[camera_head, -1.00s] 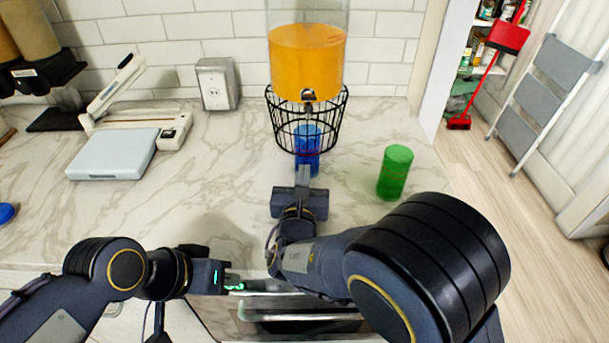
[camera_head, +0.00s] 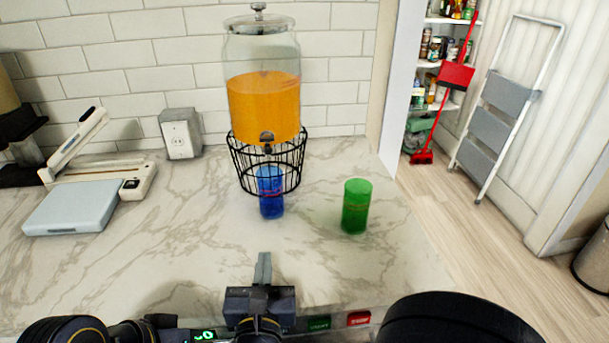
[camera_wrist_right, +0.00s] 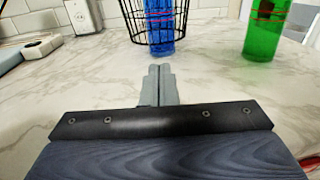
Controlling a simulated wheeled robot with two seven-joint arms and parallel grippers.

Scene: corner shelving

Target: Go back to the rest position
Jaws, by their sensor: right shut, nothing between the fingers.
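My right gripper (camera_head: 263,262) is over the front part of the marble counter in the head view. Its fingers are together and empty, and they also show shut in the right wrist view (camera_wrist_right: 160,72). A blue cup (camera_head: 270,198) stands in front of the drink dispenser, apart from the fingertips. A green cup (camera_head: 355,207) stands upright to its right. My left arm shows only at the bottom left edge of the head view, and its gripper's fingers cannot be made out.
A glass dispenser (camera_head: 263,100) of orange drink sits on a black wire stand (camera_head: 240,165). A pale scale-like device (camera_head: 78,207) lies at the left. The counter (camera_head: 150,265) is clear in front. A step ladder (camera_head: 489,135) and red broom (camera_head: 455,76) stand beyond the right end.

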